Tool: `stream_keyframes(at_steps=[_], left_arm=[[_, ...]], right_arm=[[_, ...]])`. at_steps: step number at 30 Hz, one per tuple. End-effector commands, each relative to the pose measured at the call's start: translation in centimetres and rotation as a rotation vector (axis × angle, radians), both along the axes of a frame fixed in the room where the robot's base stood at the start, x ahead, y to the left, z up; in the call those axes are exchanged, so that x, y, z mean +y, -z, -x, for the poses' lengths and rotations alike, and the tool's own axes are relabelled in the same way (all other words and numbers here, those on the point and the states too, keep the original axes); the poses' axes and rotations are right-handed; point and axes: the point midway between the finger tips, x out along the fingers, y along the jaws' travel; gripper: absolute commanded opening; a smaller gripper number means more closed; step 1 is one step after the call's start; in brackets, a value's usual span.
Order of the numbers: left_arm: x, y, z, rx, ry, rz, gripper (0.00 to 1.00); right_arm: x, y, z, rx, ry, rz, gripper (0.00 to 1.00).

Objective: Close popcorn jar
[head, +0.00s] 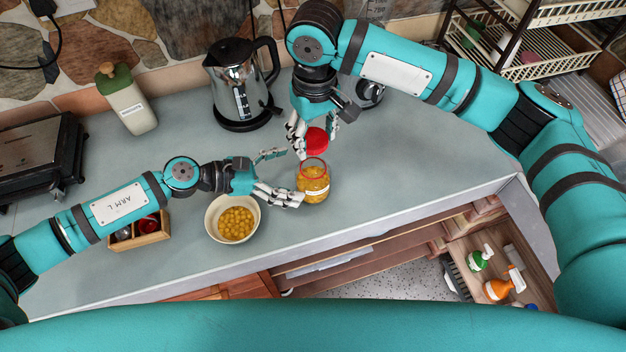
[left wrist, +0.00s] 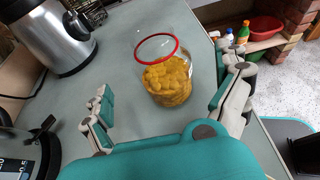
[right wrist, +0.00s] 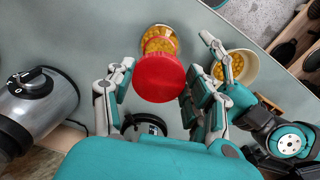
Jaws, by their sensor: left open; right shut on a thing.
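The popcorn jar (head: 313,183) is a clear glass jar with yellow popcorn and a red rim, upright and open on the grey counter. It also shows in the left wrist view (left wrist: 168,80). My right gripper (head: 305,141) is shut on the red lid (head: 317,140), which it holds just above and behind the jar, apart from it. In the right wrist view the lid (right wrist: 158,78) sits between the fingers and covers part of the jar (right wrist: 159,38). My left gripper (head: 277,176) is open, its fingers to the left of the jar, with nothing between them.
A bowl of yellow popcorn (head: 210,224) stands left of the jar, below my left gripper.

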Motion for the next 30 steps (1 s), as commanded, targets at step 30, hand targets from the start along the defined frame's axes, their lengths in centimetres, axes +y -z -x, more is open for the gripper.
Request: stream_keyframes(at_steps=[30], left_arm=[[-5.6,2.4,-1.7,0.000,-0.001,0.000,0.73]], right_arm=[[0.0,0.0,0.0,0.000,0.000,0.000,0.37]])
